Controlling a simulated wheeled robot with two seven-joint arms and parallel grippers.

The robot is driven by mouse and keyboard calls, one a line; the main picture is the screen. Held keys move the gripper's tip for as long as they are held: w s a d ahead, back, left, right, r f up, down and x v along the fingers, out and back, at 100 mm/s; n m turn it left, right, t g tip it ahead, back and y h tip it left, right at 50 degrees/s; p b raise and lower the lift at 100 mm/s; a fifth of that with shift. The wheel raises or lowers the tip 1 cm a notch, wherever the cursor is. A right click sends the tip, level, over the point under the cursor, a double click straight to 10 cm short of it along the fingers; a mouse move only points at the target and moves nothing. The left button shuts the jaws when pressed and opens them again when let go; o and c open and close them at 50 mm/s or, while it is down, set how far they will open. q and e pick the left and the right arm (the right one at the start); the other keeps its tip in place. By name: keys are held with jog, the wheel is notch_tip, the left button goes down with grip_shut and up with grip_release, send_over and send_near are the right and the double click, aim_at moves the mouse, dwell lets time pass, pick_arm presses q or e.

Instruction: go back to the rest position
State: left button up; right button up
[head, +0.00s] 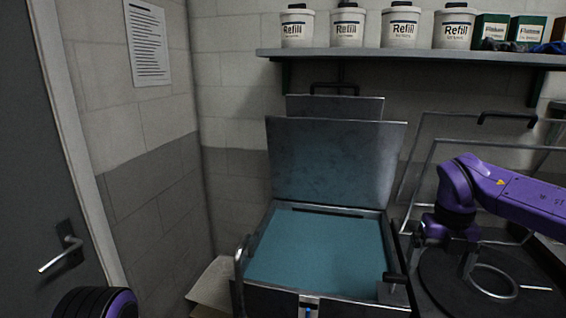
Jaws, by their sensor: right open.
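The press (318,250) stands in the middle of the head view. Its lid (335,165) is raised and leans back, and a flat teal pad lies bare in its base. My right arm comes in from the right, and its gripper (446,255) points down to the right of the press. Its jaws are open, with no object seen between them. They are close to a metal ring (490,281) over a dark round plate (440,290); I cannot tell whether they touch. Only a rounded part of my left arm shows at the bottom left; its gripper is out of view.
A wall shelf (410,55) above the press holds several white "Refill" tubs (400,27) and green boxes (490,28). Clear framed panels (430,150) stand behind my right arm. A grey door (30,150) is at the left, and a cardboard box (212,285) lies beside the press.

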jog(key=w+d+f+n+t+h, duration=0.3)
jog(key=w+f+n+t+h, duration=0.1)
jog(key=f+n+h, duration=0.25)
jog(key=s+a+f+n+t+b, duration=0.2)
jog(key=f+n, duration=0.3)
jog(key=f, duration=0.4)
jog(key=s+a+f+n+t+b, duration=0.1)
jog(key=s+a+f+n+b, duration=0.1)
jog(key=f+n, duration=0.6)
jog(key=s+a+f+n+y+b, duration=0.3)
jog(key=s+f+n, duration=0.5)
jog(key=s+f, duration=0.85)
pick_arm(q)
notch_tip(320, 180, down, 10)
jog(key=b, duration=0.3)
jog(key=shift+s, duration=0.35)
pick_arm(e)
jog(key=s+d+f+n+g, duration=0.2)
jog(key=s+f+n+g, duration=0.1)
jog(key=s+f, duration=0.7)
jog(key=s+n, duration=0.1)
jog(key=s, duration=0.3)
jog(key=shift+s+d+f+g, duration=0.15)
jog(key=shift+d+f+g, duration=0.05)
jog(key=shift+g, duration=0.2)
